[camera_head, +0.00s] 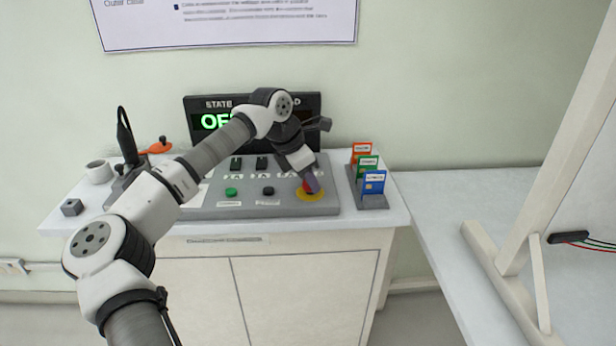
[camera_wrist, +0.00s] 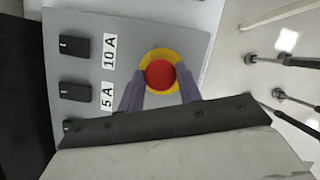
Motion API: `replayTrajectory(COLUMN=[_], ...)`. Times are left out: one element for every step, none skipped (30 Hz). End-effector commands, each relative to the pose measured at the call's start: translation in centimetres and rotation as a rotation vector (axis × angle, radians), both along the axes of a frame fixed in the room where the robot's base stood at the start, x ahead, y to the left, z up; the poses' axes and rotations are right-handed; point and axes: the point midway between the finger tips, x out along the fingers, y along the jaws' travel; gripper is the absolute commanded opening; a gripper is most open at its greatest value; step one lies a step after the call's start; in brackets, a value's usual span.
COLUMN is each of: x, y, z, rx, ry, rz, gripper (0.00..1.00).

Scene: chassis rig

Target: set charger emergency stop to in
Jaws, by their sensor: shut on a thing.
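The emergency stop is a red mushroom button (camera_wrist: 160,75) on a yellow round base (camera_wrist: 151,57), at the right end of the grey control panel (camera_head: 235,208). In the head view the yellow base (camera_head: 318,193) shows under my gripper (camera_head: 312,187), which partly hides the button. In the wrist view my gripper's two purple fingers (camera_wrist: 160,88) stand on either side of the red button and are shut on it. I cannot tell whether the button is in or out.
A green button (camera_head: 231,192) and a black button (camera_head: 268,191) sit left on the panel. A rack of coloured cards (camera_head: 372,184) stands close to the right. A display (camera_head: 215,121) stands behind. The right-hand table (camera_head: 470,200) is mostly clear.

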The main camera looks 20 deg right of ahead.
Motion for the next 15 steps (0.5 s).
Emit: replayTrajectory(x=[-0.06,-0.06,-0.06,-0.06,-0.07,-0.07,-0.07,-0.08,-0.08,-0.08,-0.08,-0.07,-0.06,-0.06,-0.05], y=[0.03,0.02,0.01,0.02,0.02,0.02,0.03,0.03,0.04,0.03,0.04,0.03,0.03,0.02,0.02], z=[-0.67,-0.65,-0.55,-0.54,-0.56,-0.6,-0.61,-0.63,-0.65,-0.66,-0.65,-0.61,-0.59,-0.58,-0.55], rx=[0.002,0.002,0.002,0.002,0.003,0.003,0.004,0.004,0.004,0.004,0.004,0.004,0.003,0.003,0.003], ry=[0.002,0.002,0.003,0.003,0.003,0.004,0.004,0.004,0.004,0.004,0.004,0.004,0.003,0.003,0.003], rz=[-0.002,-0.002,-0.002,-0.002,-0.002,-0.002,-0.002,-0.002,-0.002,-0.002,-0.002,-0.002,-0.001,-0.001,-0.001], gripper=[0.0,0.0,0.0,0.0,0.0,0.0,0.0,0.0,0.4,0.44,0.48,0.53,0.56,0.56,0.56])
